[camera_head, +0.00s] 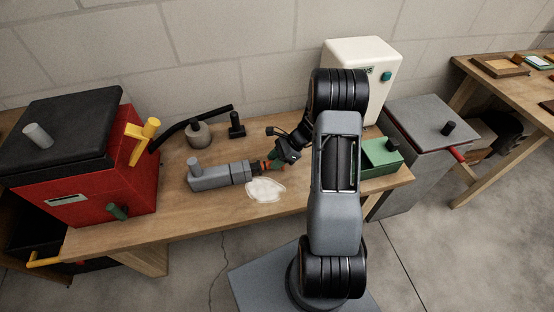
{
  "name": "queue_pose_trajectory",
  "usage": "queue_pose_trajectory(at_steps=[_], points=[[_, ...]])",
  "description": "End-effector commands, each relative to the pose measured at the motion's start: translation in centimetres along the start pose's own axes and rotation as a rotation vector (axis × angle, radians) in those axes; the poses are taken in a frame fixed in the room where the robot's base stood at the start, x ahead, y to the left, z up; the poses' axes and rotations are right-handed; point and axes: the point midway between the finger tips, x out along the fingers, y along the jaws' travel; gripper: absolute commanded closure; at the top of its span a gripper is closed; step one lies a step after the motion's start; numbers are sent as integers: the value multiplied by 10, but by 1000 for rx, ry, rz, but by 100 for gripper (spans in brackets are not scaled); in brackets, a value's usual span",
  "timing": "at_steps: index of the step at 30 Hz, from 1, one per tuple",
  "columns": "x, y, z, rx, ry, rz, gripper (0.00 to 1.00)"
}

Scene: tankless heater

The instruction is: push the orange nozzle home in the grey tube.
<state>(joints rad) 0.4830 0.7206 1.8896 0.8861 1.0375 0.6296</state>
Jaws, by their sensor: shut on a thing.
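The grey tube (216,177) lies on its side on the wooden table, with a short grey stub standing up near its left end. Its right end faces my gripper. The orange nozzle (263,167) is at that right end, in line with the tube. Only a small part of it shows. How deep it sits in the tube is too small to tell. My gripper (272,161) is shut on the nozzle, just right of the tube's mouth. The fingers and the wrist hide part of the nozzle.
A white patch (265,190) lies on the table (190,216) just in front of the nozzle. A grey round pot (197,135) and a black fitting (236,127) stand behind the tube. A red box is left, a green box (381,158) right, a white heater (361,66) behind.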

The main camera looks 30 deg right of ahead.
Motion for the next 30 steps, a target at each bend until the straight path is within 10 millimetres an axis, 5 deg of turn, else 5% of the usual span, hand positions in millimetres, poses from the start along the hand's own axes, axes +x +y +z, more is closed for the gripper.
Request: queue_pose_trajectory(at_steps=[20,21,30], points=[[12,0,12,0,-1,1,100],[12,0,13,0,-1,0,67],[12,0,12,0,0,0,38]])
